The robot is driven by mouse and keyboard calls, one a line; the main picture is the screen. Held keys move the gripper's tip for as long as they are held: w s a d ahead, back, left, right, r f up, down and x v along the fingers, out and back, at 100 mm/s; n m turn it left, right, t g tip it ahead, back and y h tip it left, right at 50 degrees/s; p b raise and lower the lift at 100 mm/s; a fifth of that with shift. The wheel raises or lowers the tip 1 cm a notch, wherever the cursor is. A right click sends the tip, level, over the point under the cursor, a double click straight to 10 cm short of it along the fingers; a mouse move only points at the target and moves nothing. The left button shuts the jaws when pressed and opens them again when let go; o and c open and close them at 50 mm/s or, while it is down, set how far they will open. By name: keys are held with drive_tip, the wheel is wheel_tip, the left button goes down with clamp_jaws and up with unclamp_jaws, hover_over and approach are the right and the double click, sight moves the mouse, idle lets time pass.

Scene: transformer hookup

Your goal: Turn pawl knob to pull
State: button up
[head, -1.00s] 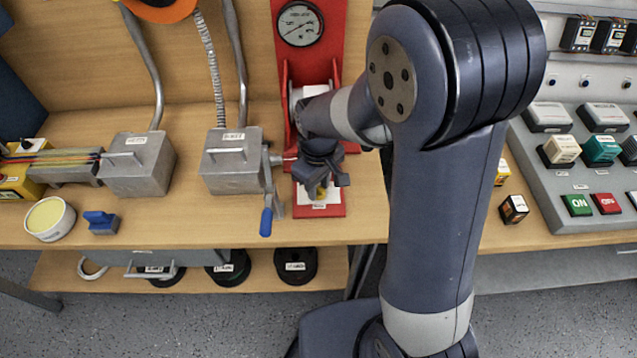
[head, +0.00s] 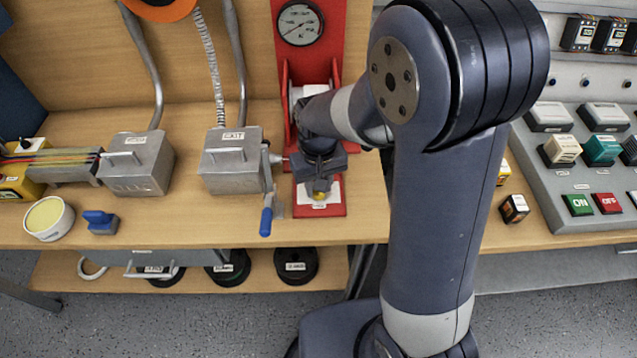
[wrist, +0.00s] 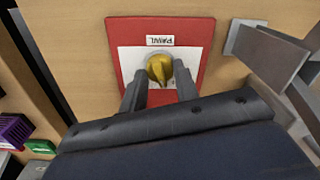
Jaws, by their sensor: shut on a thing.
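The pawl knob is a yellow knob (wrist: 160,68) on a white plate with a "PAWL" label (wrist: 160,40), set on a red base (wrist: 117,28). In the wrist view my gripper (wrist: 158,82) has its two grey fingers on either side of the knob, shut on it. The label's small lettering beyond "PAWL" and the knob's pointer setting cannot be read.
A grey box (head: 231,165) with a blue-handled crank (head: 266,220) stands just left of the red base. A pressure gauge (head: 300,22) is on the red upright behind. A small black-and-orange block (head: 514,208) and a button panel (head: 590,180) lie to the right.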

drive_tip(key=m, duration=1.2)
drive_tip(key=shift+m, duration=0.3)
idle(0.4)
drive_tip(key=o, duration=1)
drive_tip(key=shift+c, duration=0.2)
wheel_tip(320, 180, up, 11)
drive_tip(key=shift+f, duration=0.15)
